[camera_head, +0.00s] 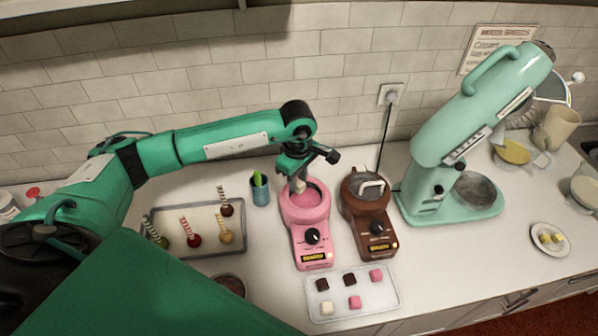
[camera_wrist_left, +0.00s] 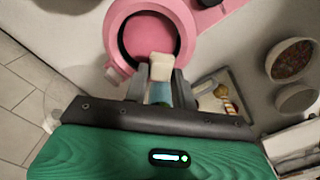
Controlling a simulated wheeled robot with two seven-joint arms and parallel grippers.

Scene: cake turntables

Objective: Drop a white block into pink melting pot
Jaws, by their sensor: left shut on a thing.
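The pink melting pot (camera_head: 306,212) stands in the middle of the counter, with a black knob on its front. My left gripper (camera_head: 299,182) is over the pot's back left part, pointing down. In the left wrist view, the gripper (camera_wrist_left: 161,75) is shut on a white block (camera_wrist_left: 161,65), which shows in front of the dark opening of the pink pot (camera_wrist_left: 195,50). Another white block (camera_head: 327,308) lies on the white tray (camera_head: 381,301) in front of the pot. My right gripper is not in view.
A brown melting pot (camera_head: 376,235) stands close to the right of the pink one. A blue cup (camera_head: 261,194) and a tray of cake pops (camera_head: 204,216) are to the left. A mint stand mixer (camera_head: 430,190) is at the right. A power cord hangs behind the brown pot.

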